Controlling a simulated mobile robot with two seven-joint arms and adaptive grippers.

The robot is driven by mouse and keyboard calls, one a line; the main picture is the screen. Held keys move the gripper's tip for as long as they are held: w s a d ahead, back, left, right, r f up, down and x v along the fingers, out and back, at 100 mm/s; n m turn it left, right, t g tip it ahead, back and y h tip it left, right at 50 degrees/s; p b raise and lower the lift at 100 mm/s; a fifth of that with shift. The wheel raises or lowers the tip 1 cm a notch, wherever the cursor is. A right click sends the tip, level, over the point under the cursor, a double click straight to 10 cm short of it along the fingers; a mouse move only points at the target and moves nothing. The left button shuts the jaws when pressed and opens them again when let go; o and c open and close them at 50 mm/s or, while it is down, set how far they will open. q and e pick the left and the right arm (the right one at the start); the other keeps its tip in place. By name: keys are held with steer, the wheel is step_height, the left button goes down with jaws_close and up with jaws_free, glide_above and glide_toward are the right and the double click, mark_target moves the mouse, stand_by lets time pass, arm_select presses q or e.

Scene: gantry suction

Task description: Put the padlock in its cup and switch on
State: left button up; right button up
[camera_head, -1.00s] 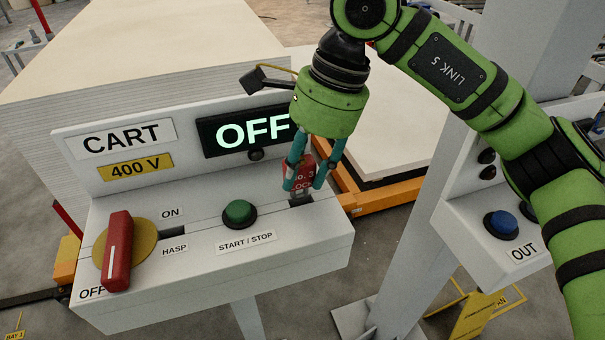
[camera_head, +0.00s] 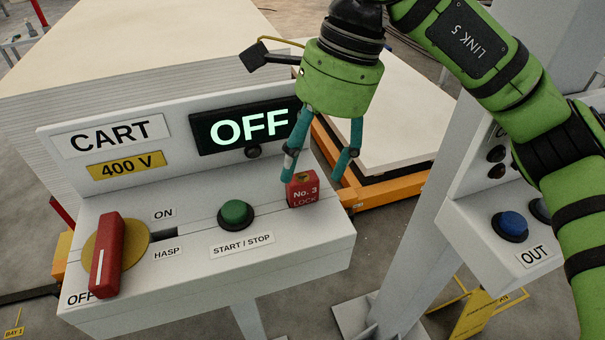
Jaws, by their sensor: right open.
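The red padlock (camera_head: 303,190), marked "No. 3 LOCK", sits upright in its slot at the right end of the cart's control box; the cup itself is mostly hidden beneath it. My right gripper (camera_head: 314,181) is open just above and around the padlock, its teal fingers spread. The red rotary switch handle (camera_head: 106,256) on its yellow disc points to OFF. The display (camera_head: 247,128) reads OFF in lit letters. The HASP slot (camera_head: 163,235) beside the switch is empty. My left gripper is not in view.
A green START / STOP button (camera_head: 236,214) stands between switch and padlock. A second box with a blue button (camera_head: 509,226) labelled OUT is at the right. A stack of pale sheets (camera_head: 150,60) rises behind the control box (camera_head: 190,290).

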steer(key=v, duration=0.4)
steer(key=shift+s+a, duration=0.1)
steer(key=shift+s, duration=0.05)
steer(key=shift+r, duration=0.5)
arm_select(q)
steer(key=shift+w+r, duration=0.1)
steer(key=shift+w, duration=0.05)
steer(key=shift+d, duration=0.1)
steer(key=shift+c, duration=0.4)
